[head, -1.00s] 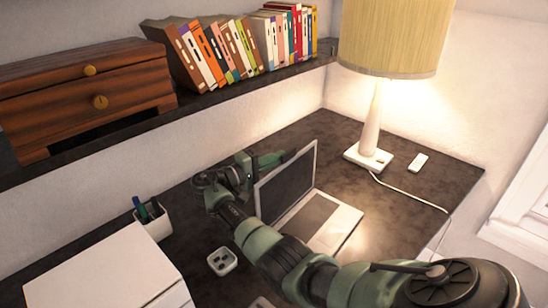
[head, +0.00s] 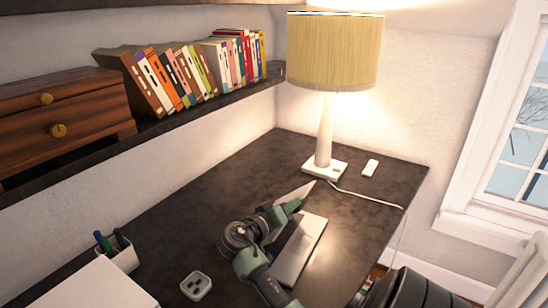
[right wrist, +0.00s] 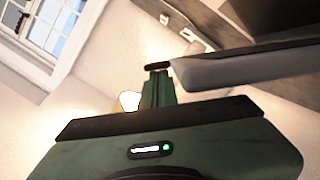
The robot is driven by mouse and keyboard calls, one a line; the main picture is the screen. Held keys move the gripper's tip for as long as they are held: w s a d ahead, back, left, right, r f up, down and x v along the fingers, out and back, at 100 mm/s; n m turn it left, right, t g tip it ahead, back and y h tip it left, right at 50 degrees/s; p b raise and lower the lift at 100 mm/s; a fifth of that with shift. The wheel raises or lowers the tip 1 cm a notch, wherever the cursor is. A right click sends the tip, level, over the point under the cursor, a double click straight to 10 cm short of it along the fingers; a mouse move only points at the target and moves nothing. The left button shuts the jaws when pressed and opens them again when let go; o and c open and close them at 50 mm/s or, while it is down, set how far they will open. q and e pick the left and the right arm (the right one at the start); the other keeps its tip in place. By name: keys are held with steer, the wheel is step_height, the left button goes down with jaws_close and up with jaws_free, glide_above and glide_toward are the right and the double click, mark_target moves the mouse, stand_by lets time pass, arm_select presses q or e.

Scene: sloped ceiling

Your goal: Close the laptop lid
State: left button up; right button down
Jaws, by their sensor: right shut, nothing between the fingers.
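The laptop (head: 308,244) stands on the dark desk, its silver base facing up. Its lid (head: 296,193) is still raised at an angle; only part shows behind my right gripper, so its exact tilt is unclear. My right gripper (head: 291,205) is shut and empty, beside the lid at its far end. In the right wrist view the gripper's fingers (right wrist: 158,88) are together next to the end of a grey slab, the lid (right wrist: 240,66); whether they touch is unclear. My left gripper is not in view.
A lamp (head: 325,135) and a small white remote-like object (head: 370,167) stand at the back. A pen holder (head: 122,254), a white box (head: 95,288) and a small white block (head: 196,285) are at the left. A shelf (head: 190,118) runs above.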

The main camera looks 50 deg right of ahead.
steer(key=s+f+m+t+b, duration=0.1)
steer(key=s+f+m+b, duration=0.3)
steer(key=f+b, duration=0.5)
steer(key=shift+s+d+f+m+t+y+b, duration=0.25)
steer(key=shift+s+d+m+y, duration=0.2)
steer(key=shift+s, duration=0.9)
